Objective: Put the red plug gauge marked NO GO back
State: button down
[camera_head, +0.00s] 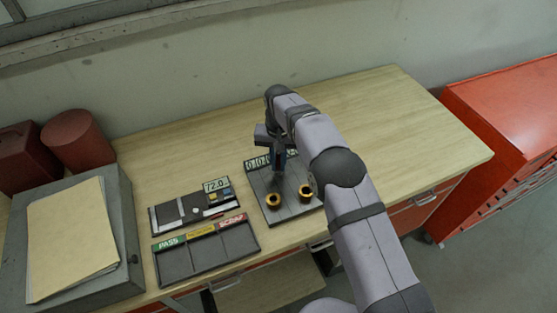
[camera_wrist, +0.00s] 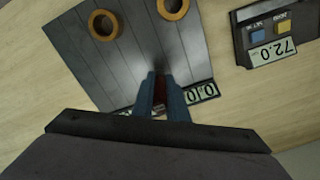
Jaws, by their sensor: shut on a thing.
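My gripper (camera_head: 278,160) is over the back part of a dark slatted board (camera_head: 287,213) on the bench. In the wrist view its blue fingers (camera_wrist: 160,90) are close together, with a narrow dark reddish strip (camera_wrist: 159,93) between them. This strip appears to be the red plug gauge; most of it is hidden by the fingers, and no NO GO marking is readable. Two brass-coloured rings (camera_head: 272,200) stand on the board's front part; they also show in the wrist view (camera_wrist: 103,25). I cannot tell whether the gauge touches the board.
A number display (camera_head: 257,163) sits at the board's back edge, partly hidden by my arm. Left of the board are a panel reading 72.0 (camera_head: 168,216) and a sorting tray (camera_head: 205,256) with PASS and SCRAP labels. A grey box (camera_head: 128,225) stands further left. The bench's right side is clear.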

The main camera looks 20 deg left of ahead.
jog(key=shift+f, duration=0.2)
jog(key=c, duration=1.7)
grip_release()
jog(key=shift+c, duration=0.2)
jog(key=shift+r, duration=0.1)
notch_tip(320, 180, up, 11)
jog(key=b, duration=0.3)
jog(key=shift+r, duration=0.6)
jog(key=shift+d, duration=0.1)
